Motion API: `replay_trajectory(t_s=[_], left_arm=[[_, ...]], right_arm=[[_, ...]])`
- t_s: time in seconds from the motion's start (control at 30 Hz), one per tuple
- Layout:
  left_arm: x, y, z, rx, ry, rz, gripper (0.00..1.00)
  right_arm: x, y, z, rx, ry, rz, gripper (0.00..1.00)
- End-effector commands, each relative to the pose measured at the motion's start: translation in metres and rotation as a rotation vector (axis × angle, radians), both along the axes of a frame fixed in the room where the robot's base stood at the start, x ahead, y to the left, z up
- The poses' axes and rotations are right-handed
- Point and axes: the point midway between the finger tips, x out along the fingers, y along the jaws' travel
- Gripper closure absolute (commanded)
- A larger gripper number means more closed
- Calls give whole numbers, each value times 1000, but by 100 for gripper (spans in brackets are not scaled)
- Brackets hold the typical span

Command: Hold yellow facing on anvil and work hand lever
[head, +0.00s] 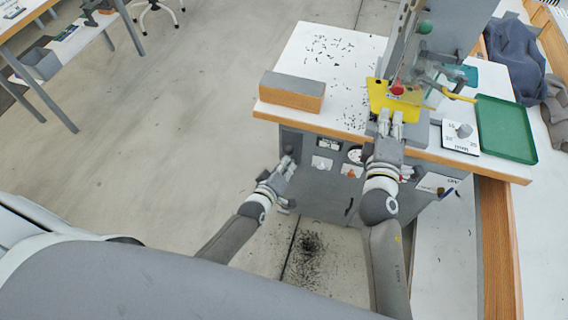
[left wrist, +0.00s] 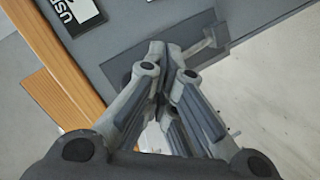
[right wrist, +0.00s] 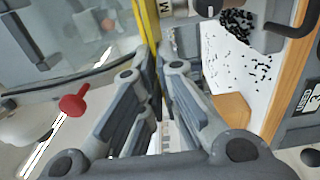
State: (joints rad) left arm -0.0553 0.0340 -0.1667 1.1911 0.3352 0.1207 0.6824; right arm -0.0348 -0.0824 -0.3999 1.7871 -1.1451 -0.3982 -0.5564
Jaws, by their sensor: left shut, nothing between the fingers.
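The yellow facing (head: 380,98) lies at the press on the bench, by a red knob (head: 397,89). My right gripper (head: 391,118) is shut on its near edge. In the right wrist view the facing (right wrist: 151,25) is a thin yellow strip between the fingertips. The anvil is hidden or not clear. My left gripper (head: 281,172) is shut and empty, in front of the grey cabinet (head: 322,150) below the bench top. In the left wrist view a grey T-shaped part (left wrist: 206,42) sits just beyond the closed fingertips (left wrist: 166,48); I cannot tell whether it is the hand lever or whether they touch.
A grey-topped wooden block (head: 292,92) stands on the bench's left edge. Small dark bits litter the white top and the floor. A green tray (head: 505,128) and a white card with a knob (head: 461,138) are at right.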

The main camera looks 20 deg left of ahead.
Motion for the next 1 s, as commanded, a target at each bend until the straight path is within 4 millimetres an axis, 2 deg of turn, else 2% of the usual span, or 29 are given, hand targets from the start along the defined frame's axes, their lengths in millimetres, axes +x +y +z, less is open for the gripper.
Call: replay_trajectory(t_s=[0.8,1.0], left_arm=[[-38,-1,-18,0,0,0,100],[-39,-1,-19,0,-1,0,100]], right_arm=[[0,0,0,0,-1,0,100],[0,0,0,0,-1,0,100]])
